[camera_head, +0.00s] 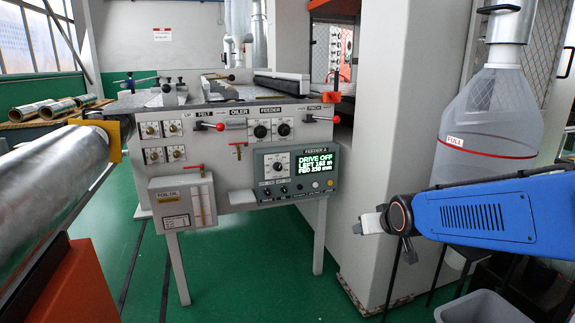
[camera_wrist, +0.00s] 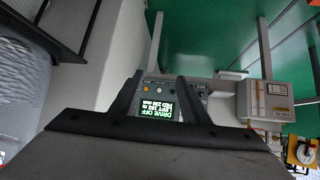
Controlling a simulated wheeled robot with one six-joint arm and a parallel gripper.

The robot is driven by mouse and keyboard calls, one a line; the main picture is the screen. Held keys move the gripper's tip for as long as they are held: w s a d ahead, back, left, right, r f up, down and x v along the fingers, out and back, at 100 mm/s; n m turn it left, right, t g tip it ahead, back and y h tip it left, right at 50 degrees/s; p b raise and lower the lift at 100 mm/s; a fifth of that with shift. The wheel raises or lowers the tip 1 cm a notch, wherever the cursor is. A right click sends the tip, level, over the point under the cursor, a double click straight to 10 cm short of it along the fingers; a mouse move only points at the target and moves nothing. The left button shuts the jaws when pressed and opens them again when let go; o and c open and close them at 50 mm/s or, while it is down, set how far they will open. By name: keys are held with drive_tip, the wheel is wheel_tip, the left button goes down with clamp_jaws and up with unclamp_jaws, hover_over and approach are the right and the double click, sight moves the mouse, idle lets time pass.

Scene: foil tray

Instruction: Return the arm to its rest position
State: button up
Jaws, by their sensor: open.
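My blue arm (camera_head: 480,215) reaches in from the right edge in the head view, in front of the grey pillar and clear bag. Its near end, with a dark joint and a pale tip, is left of the bag. I cannot make out the jaws there. In the wrist view my gripper (camera_wrist: 160,76) is open, its two dark fingers apart with nothing between them. The control panel's lit display (camera_wrist: 158,106) shows beyond the fingers, turned in the picture. In the head view the display (camera_head: 317,163) reads "DRIVE OFF" in green.
The grey feeder machine (camera_head: 240,190) stands on legs at the centre, with red-knobbed levers and a foil oil box (camera_head: 182,203). A large foil roll (camera_head: 50,170) is at the left. A clear bag (camera_head: 490,120) hangs behind my arm. Green floor (camera_head: 115,210) is open before the machine.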

drive_tip(key=s+d+f+g, duration=0.1)
drive_tip(key=s+d+g, duration=0.1)
drive_tip(key=s, duration=1.3)
drive_tip(key=s+d+f+m+g+h, duration=0.1)
drive_tip(key=s+d+f+g, duration=0.1)
drive_tip(key=s, duration=1.4)
drive_tip(key=shift+d+g, duration=0.6)
drive_tip(key=shift+d, duration=0.3)
drive_tip(key=shift+f, duration=0.1)
